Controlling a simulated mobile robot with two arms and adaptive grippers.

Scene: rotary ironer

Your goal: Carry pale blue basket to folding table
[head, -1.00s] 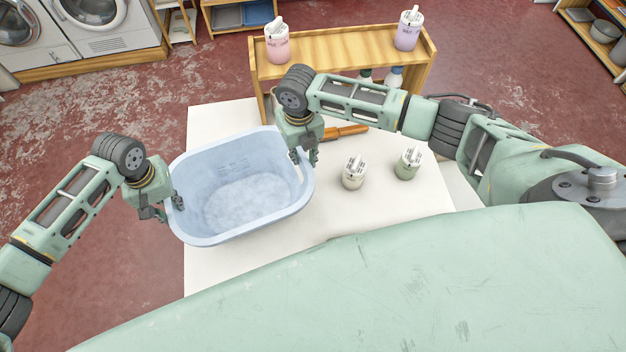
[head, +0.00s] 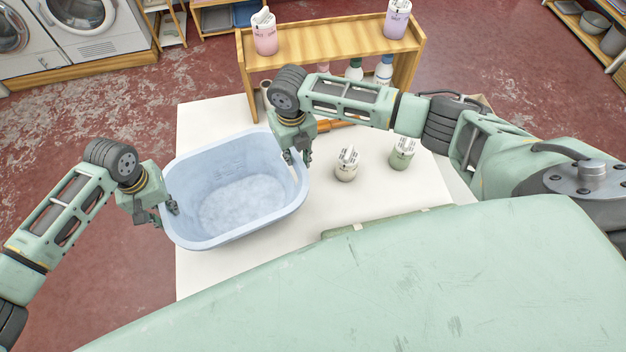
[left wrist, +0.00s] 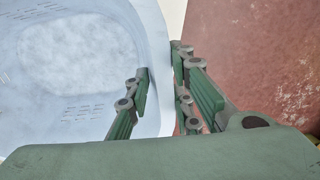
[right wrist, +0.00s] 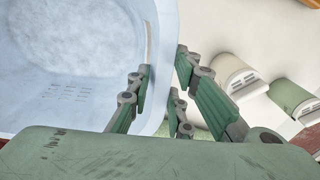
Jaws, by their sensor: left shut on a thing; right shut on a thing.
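The pale blue basket (head: 238,200) is upright, with a whitish mottled inner floor, over the left part of the white table (head: 215,272). Its left side reaches past the table's left edge. I cannot tell whether its underside touches the table. My left gripper (head: 172,208) is shut on the basket's left wall; in the left wrist view its fingers (left wrist: 160,64) straddle that wall. My right gripper (head: 298,157) is shut on the right wall, and its fingers straddle it in the right wrist view (right wrist: 163,62). The basket's outer underside is hidden.
A cream bottle (head: 347,166) and a green bottle (head: 402,155) stand on the table right of the basket. A wooden shelf (head: 330,42) behind carries a pink bottle (head: 264,34) and a lilac bottle (head: 397,20). Washing machines (head: 85,30) stand far left.

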